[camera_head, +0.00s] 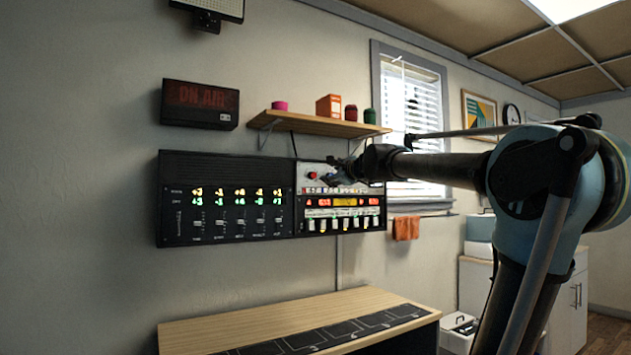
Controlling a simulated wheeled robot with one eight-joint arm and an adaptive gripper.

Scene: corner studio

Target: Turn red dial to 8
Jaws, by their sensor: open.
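A wall panel (302,228) with a light upper plate, lit displays and a row of white keys is on the wall at the middle of the head view. A small round red control (312,175) shows at its upper left; I cannot tell whether this is the red dial, and no number can be read on it. My gripper (328,178) is open and reaches in from the right in front of the upper plate, just right of the red control. I cannot tell whether it touches anything. My gripper and arm hide the panel's upper right.
A black panel (224,238) with sliders and lit numbers adjoins on the left. A wooden shelf (318,124) with small containers hangs just above my gripper. A wooden desk (235,322) stands below. Space between panel and desk is clear.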

